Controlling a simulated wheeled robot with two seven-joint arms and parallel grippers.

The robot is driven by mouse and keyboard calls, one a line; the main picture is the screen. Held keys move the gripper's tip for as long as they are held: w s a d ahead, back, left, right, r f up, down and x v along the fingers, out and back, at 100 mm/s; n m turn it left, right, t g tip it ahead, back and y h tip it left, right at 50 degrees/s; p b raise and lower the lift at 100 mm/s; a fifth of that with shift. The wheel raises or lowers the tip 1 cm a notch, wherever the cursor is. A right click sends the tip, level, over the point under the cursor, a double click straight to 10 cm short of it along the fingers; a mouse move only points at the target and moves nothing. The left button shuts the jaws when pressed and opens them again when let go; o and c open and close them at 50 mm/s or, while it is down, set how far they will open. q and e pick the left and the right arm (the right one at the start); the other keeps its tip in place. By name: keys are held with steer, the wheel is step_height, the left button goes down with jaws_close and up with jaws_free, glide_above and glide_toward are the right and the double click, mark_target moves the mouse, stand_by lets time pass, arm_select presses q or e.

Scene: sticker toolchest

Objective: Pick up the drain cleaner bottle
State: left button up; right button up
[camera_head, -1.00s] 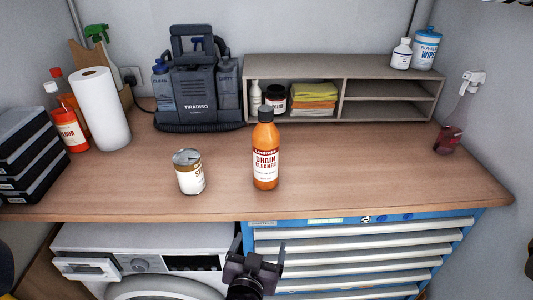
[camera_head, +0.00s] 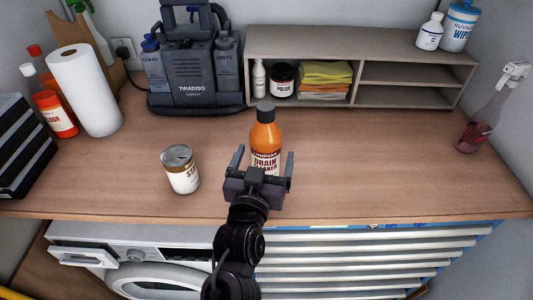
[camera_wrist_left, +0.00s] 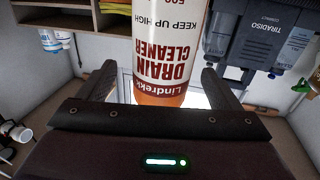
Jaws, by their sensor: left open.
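The drain cleaner bottle (camera_head: 266,137) is orange with a black cap and a white label. It stands upright on the wooden counter (camera_head: 220,200), near the middle. My left gripper (camera_head: 262,168) is open, with one finger on each side of the bottle's lower part. In the left wrist view the bottle (camera_wrist_left: 165,45) appears upside down between the two spread fingers (camera_wrist_left: 160,90). Gaps show between the fingers and the bottle. The bottle's base is hidden behind the gripper in the head view. My right gripper is not in view.
A can (camera_head: 181,170) stands on the counter left of the bottle. A grey shelf unit (camera_head: 410,97) and a dark cleaning machine (camera_head: 193,80) stand behind. A paper roll (camera_head: 86,90) is at left and a spray bottle (camera_head: 486,115) at right. The right counter is clear.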

arm_select(q)
steer(key=w+p, duration=0.1)
steer(key=w+r, duration=0.1)
steer(key=shift+w+d+p, duration=0.15)
steer(key=shift+w+p, duration=0.15)
steer(key=shift+p, duration=0.1)
steer(key=w, duration=0.2)
steer(key=shift+w+d+f+p, duration=0.25)
steer(key=shift+w+f+p, duration=0.05)
steer(key=c, duration=1.1)
steer(key=shift+r, duration=0.1)
steer(key=c, duration=0.4)
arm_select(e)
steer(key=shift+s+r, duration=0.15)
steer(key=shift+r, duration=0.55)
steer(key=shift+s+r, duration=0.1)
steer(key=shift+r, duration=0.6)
